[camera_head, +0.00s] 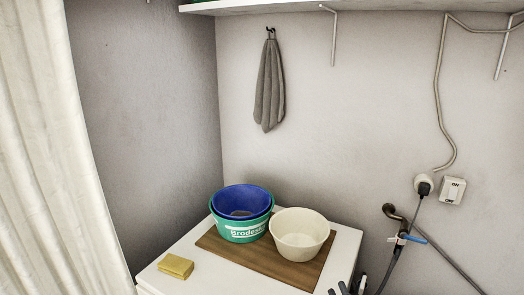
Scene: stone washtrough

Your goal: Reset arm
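My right gripper (353,287) shows only as dark fingertips at the bottom edge, by the front right corner of the white cabinet top (215,284). Its fingertips look apart, with nothing seen between them; the rest is cut off by the frame. My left gripper is not in view.
A brown board (270,265) on the cabinet carries a blue bowl (241,199) nested in a green tub (240,231), and a cream bowl (300,234). A yellow sponge-like block (176,266) lies at left. A pipe with a blue-handled valve (411,238) is at right. A curtain (50,150) hangs left.

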